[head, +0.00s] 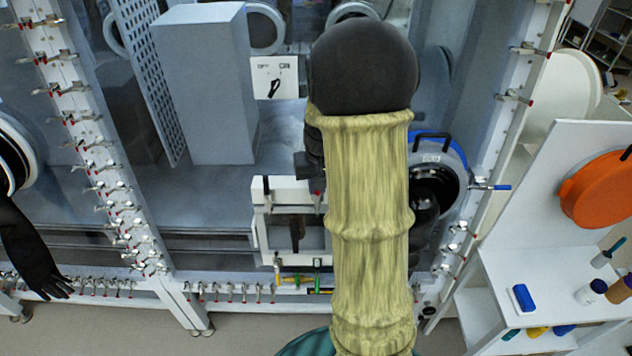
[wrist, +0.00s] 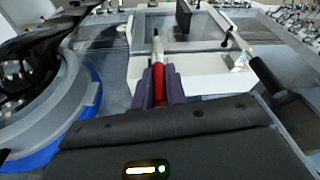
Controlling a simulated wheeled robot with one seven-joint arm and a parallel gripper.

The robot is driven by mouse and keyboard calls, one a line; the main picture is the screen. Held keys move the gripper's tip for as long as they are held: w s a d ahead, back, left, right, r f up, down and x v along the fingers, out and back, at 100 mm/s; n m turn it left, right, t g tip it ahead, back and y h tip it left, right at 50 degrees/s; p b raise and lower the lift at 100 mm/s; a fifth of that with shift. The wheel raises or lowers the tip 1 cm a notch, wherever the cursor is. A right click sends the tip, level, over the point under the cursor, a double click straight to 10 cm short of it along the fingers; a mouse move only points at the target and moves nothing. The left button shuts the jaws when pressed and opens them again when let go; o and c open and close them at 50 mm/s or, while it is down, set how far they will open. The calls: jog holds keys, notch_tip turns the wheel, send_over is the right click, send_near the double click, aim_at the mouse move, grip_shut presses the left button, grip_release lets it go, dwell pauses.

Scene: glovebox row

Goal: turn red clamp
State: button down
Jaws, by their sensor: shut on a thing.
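The red clamp handle (wrist: 160,84) shows in the wrist view, with a light metal part at its far end. My gripper (wrist: 161,88) has its two purple-grey fingers closed on the handle, one on each side. The clamp sits at the near edge of a white frame (wrist: 140,65) around a rectangular opening. In the head view the white frame (head: 262,222) stands left of my arm. My arm hides most of the gripper there.
A black-handled clamp (wrist: 264,74) lies to the right on the same frame. A blue-rimmed round port (head: 446,150) is close on the other side. A tall grey box (head: 205,85) stands behind the glovebox front. Rows of small clamps line the white posts.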

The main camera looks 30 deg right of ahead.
jog(key=shift+w+d+r, duration=0.15)
jog(key=shift+w+r, duration=0.05)
jog(key=shift+r, duration=0.1)
jog(key=c, duration=1.4)
grip_release()
jog(key=shift+f, duration=0.15)
jog(key=shift+c, duration=0.2)
jog(key=shift+s, duration=0.15)
jog(key=shift+r+b, duration=0.3)
jog(key=shift+r, duration=0.25)
notch_tip(320, 180, up, 16)
jog(key=s+b, duration=0.2)
jog(key=b, duration=0.2)
jog(key=shift+s+a, duration=0.4)
jog(key=shift+a, duration=0.05)
